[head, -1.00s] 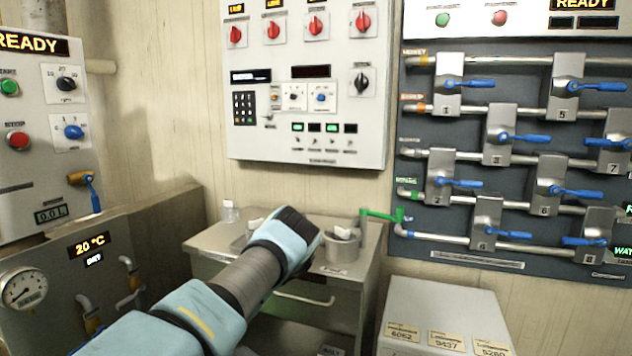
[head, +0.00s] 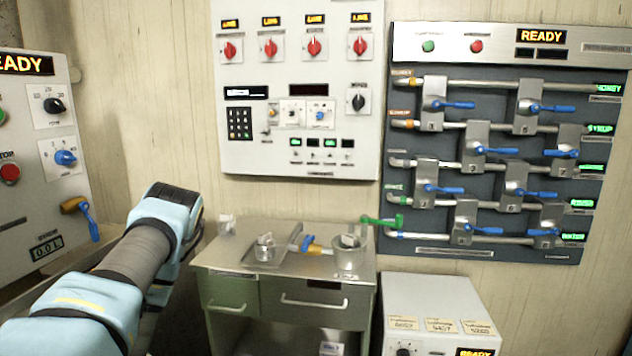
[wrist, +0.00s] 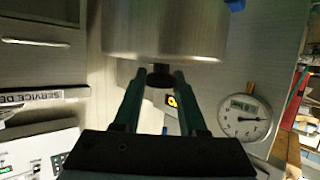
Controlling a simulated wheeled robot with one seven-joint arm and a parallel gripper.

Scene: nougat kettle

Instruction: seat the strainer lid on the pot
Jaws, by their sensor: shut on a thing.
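My gripper (wrist: 160,80) shows in the wrist view, its two fingers closed on a small dark knob. The knob joins a wide, round, brushed-metal piece, which looks like the strainer lid (wrist: 165,35); its far part is cut off by the picture's top edge. In the head view my gripper and the lid are hidden behind my arm, at the left. An open metal pot-like vessel (head: 348,257) stands at the right of the metal cart top, with something pale in it. I cannot tell whether it is the task's pot. The lid's contact with any pot is not visible.
The cart (head: 222,262) also bears a tray with a small metal cup (head: 265,248) and a blue-and-orange handled item (head: 310,245). A green-handled tap (head: 383,222) is beside the vessel. A control cabinet (head: 40,150) stands left; a dial gauge (wrist: 245,118) shows in the wrist view.

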